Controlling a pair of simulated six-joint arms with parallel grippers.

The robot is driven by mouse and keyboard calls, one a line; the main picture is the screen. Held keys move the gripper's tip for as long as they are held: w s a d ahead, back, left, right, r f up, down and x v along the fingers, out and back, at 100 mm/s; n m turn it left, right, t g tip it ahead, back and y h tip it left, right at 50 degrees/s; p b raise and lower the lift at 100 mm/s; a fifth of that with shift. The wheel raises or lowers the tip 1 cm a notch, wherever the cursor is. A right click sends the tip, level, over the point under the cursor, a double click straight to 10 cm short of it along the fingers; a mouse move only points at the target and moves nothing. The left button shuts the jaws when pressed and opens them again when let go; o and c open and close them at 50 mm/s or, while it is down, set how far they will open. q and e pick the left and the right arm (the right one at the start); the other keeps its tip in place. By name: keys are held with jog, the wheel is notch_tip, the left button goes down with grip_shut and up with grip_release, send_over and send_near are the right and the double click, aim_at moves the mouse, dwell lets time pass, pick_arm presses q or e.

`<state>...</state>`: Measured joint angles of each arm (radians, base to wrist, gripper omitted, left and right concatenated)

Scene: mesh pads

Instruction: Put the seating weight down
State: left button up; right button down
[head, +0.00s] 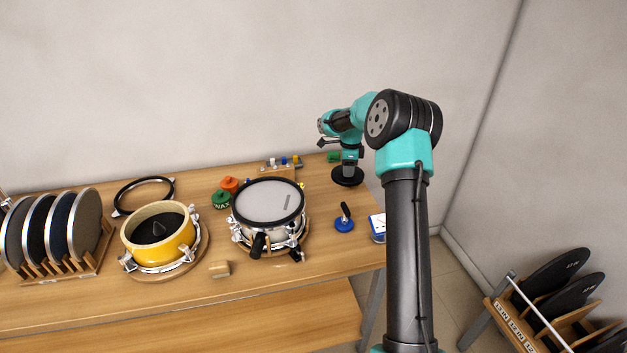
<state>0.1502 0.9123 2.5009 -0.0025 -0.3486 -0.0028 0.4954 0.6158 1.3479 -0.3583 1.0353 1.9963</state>
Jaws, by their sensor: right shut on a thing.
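My right gripper (350,152) is at the back right of the table, pointing down. It is shut on the upright stem of a dark weight with a round black base (348,177), which I take to be the seating weight. The weight is upright, near the table's back right edge. I cannot tell whether its base touches the table or hangs just above it. The gripper hides the top of the stem. My left gripper is not in view.
A drum with a pale mesh head (268,201) stands left of the weight, and a yellow drum (160,238) further left. A blue disc with a black handle (344,223) is in front of the weight. Orange (229,184) and green (221,200) pots stand behind the drums. Discs stand in a rack (67,268) at left.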

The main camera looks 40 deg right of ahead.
jog(key=w+a+r+n, duration=0.2)
jog(key=a+r+n, duration=0.35)
jog(key=a, duration=0.55)
jog(key=w+a+r+n, duration=0.2)
jog(key=a+r+n, duration=0.3)
jog(key=a, duration=0.5)
jog(key=w+a+r+n, duration=0.1)
jog(key=a+r+n, duration=0.2)
jog(key=a+n, duration=0.6)
jog(key=s+a+n, duration=0.4)
jog(key=s+a, duration=0.2)
jog(key=a, duration=0.6)
jog(key=s+d+f+m, duration=0.3)
jog(key=s+f+m, duration=0.2)
jog(key=s+m, duration=0.4)
jog(key=shift+d, duration=0.25)
jog(key=shift+w, duration=0.1)
jog(key=w+d, duration=0.2)
jog(key=w, duration=0.2)
jog(key=w+d+f, duration=0.1)
jog(key=w+d, duration=0.2)
jog(key=w, duration=0.1)
jog(key=w+d, duration=0.2)
jog(key=w, duration=0.3)
jog(key=shift+d+f, duration=0.15)
jog(key=shift+d, duration=0.1)
jog(key=shift+w, duration=0.1)
